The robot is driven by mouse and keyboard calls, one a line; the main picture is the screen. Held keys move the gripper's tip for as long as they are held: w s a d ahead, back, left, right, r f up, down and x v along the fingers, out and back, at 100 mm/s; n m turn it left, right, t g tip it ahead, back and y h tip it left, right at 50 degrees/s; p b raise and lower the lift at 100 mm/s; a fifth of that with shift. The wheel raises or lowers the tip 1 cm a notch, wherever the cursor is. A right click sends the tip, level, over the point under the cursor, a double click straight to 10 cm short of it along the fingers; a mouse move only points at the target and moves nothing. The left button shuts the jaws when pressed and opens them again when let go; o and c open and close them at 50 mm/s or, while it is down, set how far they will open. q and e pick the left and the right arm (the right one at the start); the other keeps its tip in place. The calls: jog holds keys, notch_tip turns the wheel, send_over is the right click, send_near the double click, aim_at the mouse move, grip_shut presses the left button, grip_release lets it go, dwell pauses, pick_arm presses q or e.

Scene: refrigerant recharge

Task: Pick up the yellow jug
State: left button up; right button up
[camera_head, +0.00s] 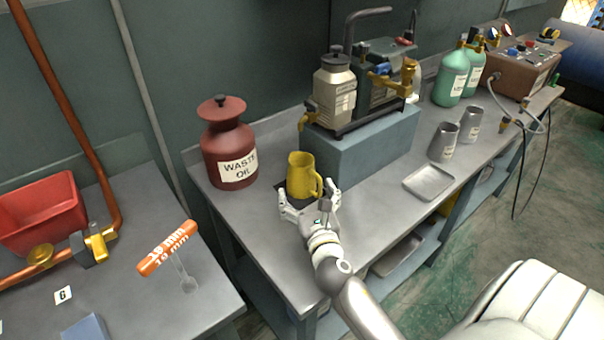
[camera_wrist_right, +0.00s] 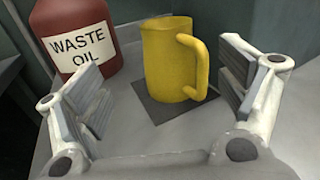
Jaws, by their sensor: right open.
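The yellow jug (camera_head: 300,176) stands upright on a dark square mat (camera_head: 284,203) on the grey workbench, in front of the blue-grey block. My right gripper (camera_head: 308,205) is open on the near side of the jug, with its fingers spread. In the right wrist view the jug (camera_wrist_right: 168,62) shows ahead, between the two open fingers and closer to the right one. Its handle (camera_wrist_right: 196,68) points right, towards that finger. I see no clear contact between finger and jug. My left gripper is in neither view.
A red waste oil can (camera_head: 229,145) stands left of the jug, close behind the left finger in the wrist view. The blue-grey block (camera_head: 362,145) carries a pump and a metal canister (camera_head: 334,92).

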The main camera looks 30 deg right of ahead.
aim_at(304, 175)
jog(key=x, duration=0.2)
jog(key=shift+w+d+r, duration=0.15)
jog(key=shift+w+r, duration=0.05)
jog(key=shift+w, duration=0.15)
jog(key=shift+w+d, duration=0.15)
jog(key=shift+w, duration=0.15)
jog(key=x, duration=0.4)
jog(key=shift+d+f+p, duration=0.15)
jog(key=shift+d+p, duration=0.15)
jog(key=shift+d, duration=0.1)
jog(key=shift+w+d+f, duration=0.1)
jog(key=shift+w+d, duration=0.1)
jog(key=shift+w, duration=0.2)
jog(key=shift+s, duration=0.1)
jog(key=c, duration=0.4)
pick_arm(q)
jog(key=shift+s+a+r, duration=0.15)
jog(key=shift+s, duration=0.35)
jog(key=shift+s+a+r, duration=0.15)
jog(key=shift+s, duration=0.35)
pick_arm(e)
jog(key=c, duration=0.8)
